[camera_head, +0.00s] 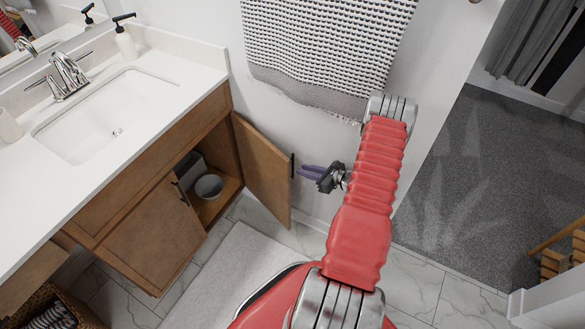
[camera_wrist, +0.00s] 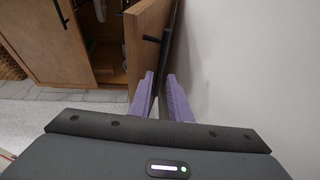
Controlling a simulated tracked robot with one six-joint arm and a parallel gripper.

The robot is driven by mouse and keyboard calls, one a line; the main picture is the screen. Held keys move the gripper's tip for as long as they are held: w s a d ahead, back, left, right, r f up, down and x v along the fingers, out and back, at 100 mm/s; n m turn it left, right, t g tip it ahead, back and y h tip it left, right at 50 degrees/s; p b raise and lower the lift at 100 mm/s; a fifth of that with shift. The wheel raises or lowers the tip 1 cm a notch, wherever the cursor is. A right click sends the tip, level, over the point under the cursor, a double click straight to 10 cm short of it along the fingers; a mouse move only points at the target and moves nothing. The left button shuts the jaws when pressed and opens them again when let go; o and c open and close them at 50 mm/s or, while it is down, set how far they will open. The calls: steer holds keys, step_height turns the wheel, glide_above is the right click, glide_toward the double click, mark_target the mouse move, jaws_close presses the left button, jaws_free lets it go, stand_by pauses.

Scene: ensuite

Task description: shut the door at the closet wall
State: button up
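A wooden cabinet door (camera_head: 262,172) under the sink counter stands wide open, swung out toward the towel wall. It also shows in the wrist view (camera_wrist: 143,55). Its dark handle (camera_head: 292,165) is near the free edge, on the side facing my gripper; the wrist view shows the handle (camera_wrist: 165,45) ahead of my fingers. My gripper (camera_head: 301,170) has purple fingers and is just right of the handle, pointing at it. In the wrist view my gripper (camera_wrist: 160,77) has its fingers apart with a gap between them. Whether a fingertip touches the handle or door cannot be told.
A grey bin (camera_head: 208,187) stands inside the open cabinet. A patterned towel (camera_head: 325,50) hangs on the wall close beside my arm. A light mat (camera_head: 220,275) lies on the tiles. Carpet (camera_head: 480,180) opens at right.

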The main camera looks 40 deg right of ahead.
mark_target(293, 175)
steer(key=x, duration=0.7)
steer(key=shift+w+a, duration=0.1)
steer(key=shift+c, duration=0.5)
jaws_close()
steer(key=shift+a, duration=0.1)
